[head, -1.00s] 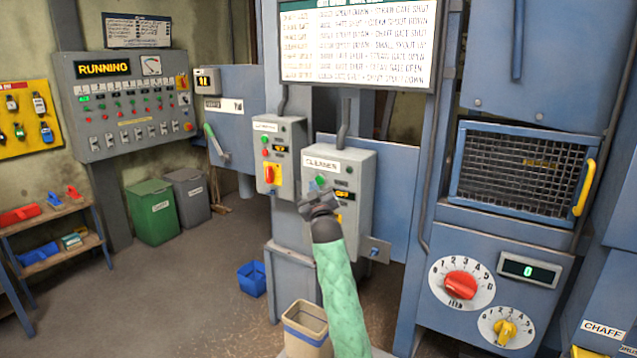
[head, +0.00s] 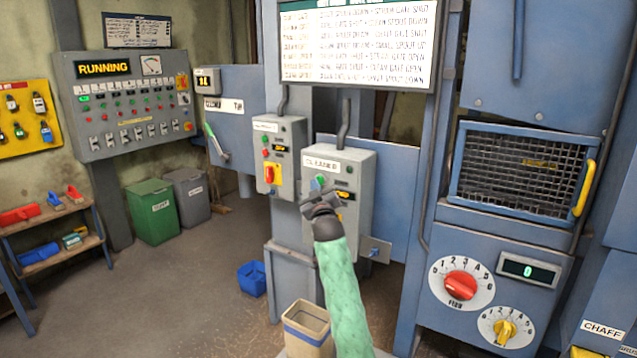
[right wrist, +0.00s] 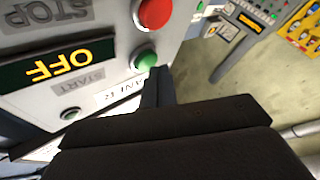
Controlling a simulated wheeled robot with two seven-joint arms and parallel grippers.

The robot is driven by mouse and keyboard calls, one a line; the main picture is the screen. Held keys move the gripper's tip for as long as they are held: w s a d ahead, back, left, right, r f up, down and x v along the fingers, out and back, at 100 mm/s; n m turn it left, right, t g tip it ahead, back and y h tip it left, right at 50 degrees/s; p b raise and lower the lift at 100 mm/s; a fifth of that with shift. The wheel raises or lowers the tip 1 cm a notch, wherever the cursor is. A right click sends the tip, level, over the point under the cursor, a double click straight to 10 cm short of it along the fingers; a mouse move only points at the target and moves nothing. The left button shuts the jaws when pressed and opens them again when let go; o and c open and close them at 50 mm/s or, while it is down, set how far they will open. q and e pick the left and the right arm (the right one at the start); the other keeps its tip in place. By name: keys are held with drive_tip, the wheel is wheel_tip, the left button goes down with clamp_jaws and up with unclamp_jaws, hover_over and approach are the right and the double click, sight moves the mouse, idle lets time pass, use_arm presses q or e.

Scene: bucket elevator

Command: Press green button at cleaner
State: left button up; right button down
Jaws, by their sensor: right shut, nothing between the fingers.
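The grey cleaner box (head: 352,164) is mounted on a blue post, with a label reading CLEANER. Its green button (right wrist: 145,61) is close ahead of my right fingertips in the right wrist view; it also shows in the head view (head: 320,180). A red button (right wrist: 155,12) is beside it. The box's display (right wrist: 68,63) reads OFF. My right gripper (head: 318,197) is shut and empty in front of the box. It also shows in the right wrist view (right wrist: 156,84), with its tips just by the green button; I cannot tell whether they touch. My left gripper is out of view.
A second control box (head: 280,150) with a red switch stands left of the cleaner. A tan bin (head: 307,325) and a blue bucket (head: 252,279) are on the floor below. A mesh-covered machine (head: 480,225) is at right. A RUNNING panel (head: 125,105) is at back left.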

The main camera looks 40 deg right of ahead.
drive_tip(key=shift+w+d, duration=0.15)
drive_tip(key=shift+d, duration=0.3)
idle(0.6)
idle(0.4)
drive_tip(key=shift+s+a, duration=0.35)
drive_tip(key=shift+a, duration=0.45)
drive_tip(key=a, duration=0.1)
drive_tip(key=s+a, duration=0.1)
drive_tip(key=a, duration=0.1)
drive_tip(key=s+a+p, duration=0.1)
drive_tip(key=shift+a, duration=0.35)
idle(0.7)
